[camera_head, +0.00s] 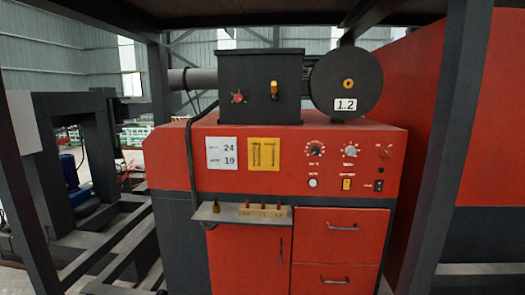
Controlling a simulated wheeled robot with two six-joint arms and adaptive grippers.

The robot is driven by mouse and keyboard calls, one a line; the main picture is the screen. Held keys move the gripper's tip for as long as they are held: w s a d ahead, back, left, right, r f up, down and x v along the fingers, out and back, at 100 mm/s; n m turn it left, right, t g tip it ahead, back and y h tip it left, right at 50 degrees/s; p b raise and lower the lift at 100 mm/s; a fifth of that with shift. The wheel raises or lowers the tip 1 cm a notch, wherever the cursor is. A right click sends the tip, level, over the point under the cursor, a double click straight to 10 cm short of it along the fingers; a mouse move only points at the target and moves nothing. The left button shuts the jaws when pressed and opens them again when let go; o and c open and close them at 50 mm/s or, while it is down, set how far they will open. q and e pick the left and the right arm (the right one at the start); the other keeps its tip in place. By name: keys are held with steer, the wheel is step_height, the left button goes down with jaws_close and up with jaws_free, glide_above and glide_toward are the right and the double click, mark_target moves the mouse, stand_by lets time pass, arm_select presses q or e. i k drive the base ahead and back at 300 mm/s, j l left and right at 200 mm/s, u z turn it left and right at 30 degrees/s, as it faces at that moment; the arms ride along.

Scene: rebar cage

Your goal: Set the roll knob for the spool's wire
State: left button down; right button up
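The wire spool (345,80) is a dark disc with a brass hub at the top right of the machine. A white label (345,105) on it reads 1.2. Left of it stands a black box (258,85) with a red knob (238,97) and a small yellow-brass lever or knob (274,89). The red panel below has a black dial knob (314,149) and a pale dial knob (351,150). The lettering by the knobs is too small to read, so I cannot tell which one is the roll knob. Neither gripper is in view.
A white card (222,153) reads 24 and 19; a yellow chart (264,154) hangs beside it. A small shelf (232,214) holds brass pieces and juts out below. Dark posts (455,130) frame the machine. A black hose (188,150) hangs left.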

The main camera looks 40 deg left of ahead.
mark_target(238, 97)
steer(key=u, duration=1.35)
